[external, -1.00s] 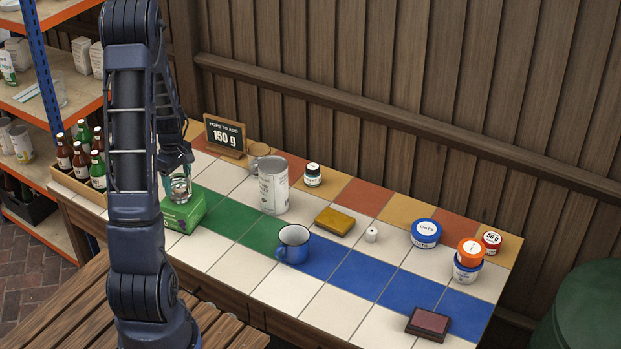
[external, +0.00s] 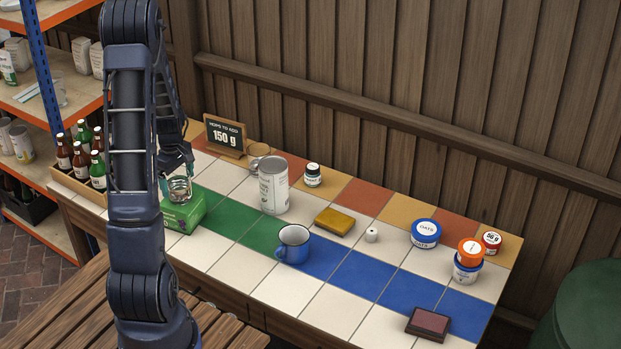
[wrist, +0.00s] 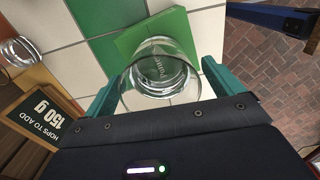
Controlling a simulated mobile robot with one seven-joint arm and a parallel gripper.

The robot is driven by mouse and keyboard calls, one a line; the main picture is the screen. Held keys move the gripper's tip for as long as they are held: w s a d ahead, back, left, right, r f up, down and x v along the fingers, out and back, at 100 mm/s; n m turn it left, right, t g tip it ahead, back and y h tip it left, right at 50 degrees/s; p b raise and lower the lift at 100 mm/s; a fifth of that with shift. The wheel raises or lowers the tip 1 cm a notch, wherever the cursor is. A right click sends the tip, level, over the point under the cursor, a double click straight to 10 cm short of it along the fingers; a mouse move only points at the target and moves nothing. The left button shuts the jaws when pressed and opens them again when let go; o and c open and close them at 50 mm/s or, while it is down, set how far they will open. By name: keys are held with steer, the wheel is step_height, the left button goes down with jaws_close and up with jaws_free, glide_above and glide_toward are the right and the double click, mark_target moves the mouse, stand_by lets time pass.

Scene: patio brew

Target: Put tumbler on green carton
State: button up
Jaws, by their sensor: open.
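The clear glass tumbler (external: 179,189) stands upright on top of the green carton (external: 184,214), at the left end of the tiled table. In the wrist view the tumbler (wrist: 160,72) is between my teal fingers, with the top of the green carton (wrist: 127,43) beneath it. My gripper (external: 176,171) is open around the tumbler, pointing down from above; it also shows in the wrist view (wrist: 160,76). A gap shows beside the fingertips, but whether either finger touches the glass is hard to tell.
A crate of bottles (external: 72,183) stands left of the carton. A chalkboard sign (external: 225,136) and a glass mug (external: 259,151) are behind. A large can (external: 273,186) and a blue mug (external: 293,245) stand to the right. The green tiles right of the carton are clear.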

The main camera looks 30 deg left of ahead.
step_height(320, 180, up, 12)
steer(key=s+d+r+m+t, duration=0.15)
steer(key=d+r+m, duration=0.25)
steer(key=d+r, duration=0.4)
steer(key=s+d+r+m+t, duration=0.1)
steer(key=s+d+r+m, duration=0.2)
steer(key=s+d, duration=0.3)
steer(key=s+d+r+m+t, duration=0.1)
steer(key=s+d+r+m, duration=0.2)
steer(key=s+d+m, duration=0.3)
steer(key=s+d+r+m+t, duration=0.1)
steer(key=s+d+r+m, duration=0.3)
steer(key=d, duration=0.6)
steer(key=s+m, duration=0.1)
steer(key=s, duration=0.1)
steer(key=shift+s, duration=0.3)
